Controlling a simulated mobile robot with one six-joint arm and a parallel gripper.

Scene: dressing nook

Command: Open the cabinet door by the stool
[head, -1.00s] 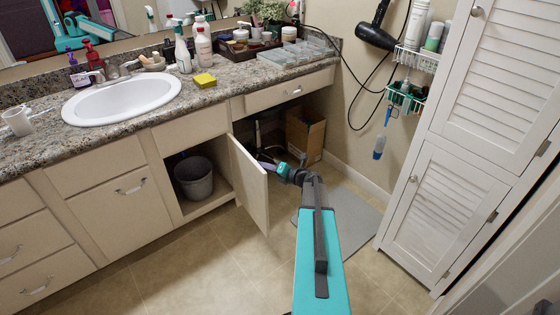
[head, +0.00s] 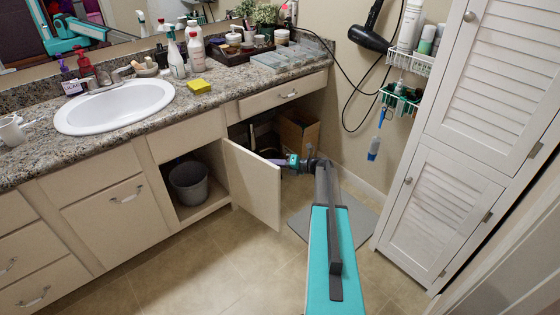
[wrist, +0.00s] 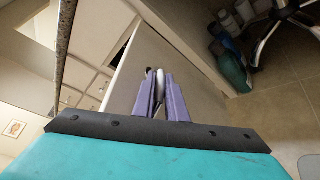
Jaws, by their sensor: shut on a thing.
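The cream cabinet door (head: 253,187) under the counter stands swung out, showing its inner face in the head view, with the compartment to its left open. My gripper (head: 272,161) is on the far side of the door, its fingertips partly hidden by the door's edge. In the wrist view, the purple fingers of my gripper (wrist: 162,93) are shut on the door's pale handle (wrist: 155,76), against the door's outer face (wrist: 187,75). The chrome base of what looks like the stool (wrist: 283,22) shows at the upper right of the wrist view.
A grey bin (head: 188,184) stands inside the open compartment. A cardboard box (head: 298,132) is in the knee space beyond the door. A grey mat (head: 352,219) lies on the floor. A white louvred cabinet (head: 440,212) stands at the right. The tiled floor before the door is clear.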

